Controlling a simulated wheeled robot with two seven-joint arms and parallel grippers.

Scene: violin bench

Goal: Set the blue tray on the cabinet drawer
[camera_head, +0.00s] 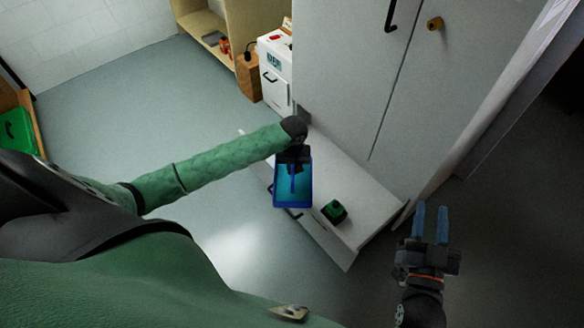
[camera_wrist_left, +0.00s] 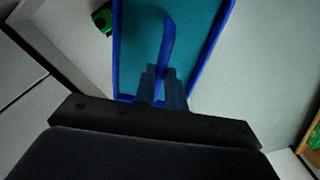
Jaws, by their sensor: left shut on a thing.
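The blue tray (camera_head: 279,200) has a teal inside and an upright blue handle along its middle. It also shows at the top of the left wrist view (camera_wrist_left: 196,84). My left gripper (camera_head: 292,164) is shut on the tray at its near end in the wrist view (camera_wrist_left: 161,85). The white cabinet drawer (camera_head: 365,188) is pulled out low in front of the cabinet. In the head view the tray overlaps the drawer's left part and front edge; I cannot tell whether they touch. My right gripper (camera_head: 430,224) is open and empty, right of the drawer.
A green and black object (camera_head: 334,211) sits on the drawer, right of the tray. The tall grey cabinet (camera_head: 340,75) rises behind. A white box-like device (camera_head: 274,75) and a wooden block (camera_head: 248,78) stand at its left.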

